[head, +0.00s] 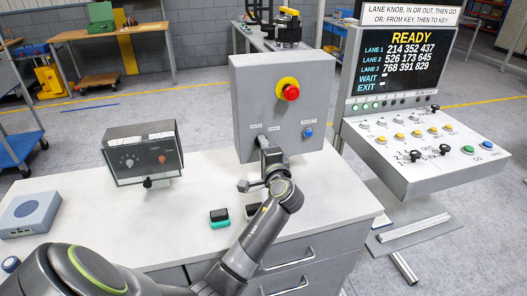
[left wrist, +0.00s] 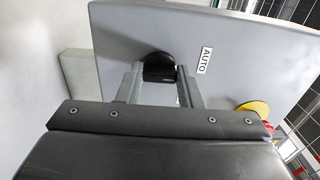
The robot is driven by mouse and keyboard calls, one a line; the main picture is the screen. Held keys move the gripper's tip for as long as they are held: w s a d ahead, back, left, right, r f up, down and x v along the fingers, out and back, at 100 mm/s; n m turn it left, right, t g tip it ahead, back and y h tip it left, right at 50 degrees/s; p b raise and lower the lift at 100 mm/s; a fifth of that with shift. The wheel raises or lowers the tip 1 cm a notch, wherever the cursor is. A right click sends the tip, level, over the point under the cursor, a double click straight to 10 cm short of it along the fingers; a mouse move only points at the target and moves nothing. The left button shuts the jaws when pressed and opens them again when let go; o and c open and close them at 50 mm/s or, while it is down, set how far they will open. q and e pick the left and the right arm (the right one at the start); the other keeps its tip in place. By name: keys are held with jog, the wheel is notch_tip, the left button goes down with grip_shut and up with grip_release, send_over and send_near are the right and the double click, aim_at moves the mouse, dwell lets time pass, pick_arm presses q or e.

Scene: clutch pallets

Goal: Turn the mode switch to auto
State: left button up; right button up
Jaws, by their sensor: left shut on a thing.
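The grey control box (head: 245,95) stands upright on the white bench, with its front face towards me. My left gripper (head: 263,142) reaches the lower left of that face and hides the mode switch in the head view. In the left wrist view the mode switch (left wrist: 157,67) is a round black knob, and the two fingers of my left gripper (left wrist: 158,76) are shut on it from both sides. The AUTO label (left wrist: 204,60) is to the right of the knob. Which way the knob points is hard to tell. My right gripper is not in view.
A red emergency button (head: 291,92) on a yellow ring and a blue button (head: 308,131) are on the same face. A small meter box (head: 145,152) and a blue-grey device (head: 30,212) stand to the left. A console with a READY screen (head: 395,60) stands right.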

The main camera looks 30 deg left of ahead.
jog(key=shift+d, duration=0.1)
pick_arm(q)
jog(key=o, duration=1)
jog(key=shift+f, duration=0.1)
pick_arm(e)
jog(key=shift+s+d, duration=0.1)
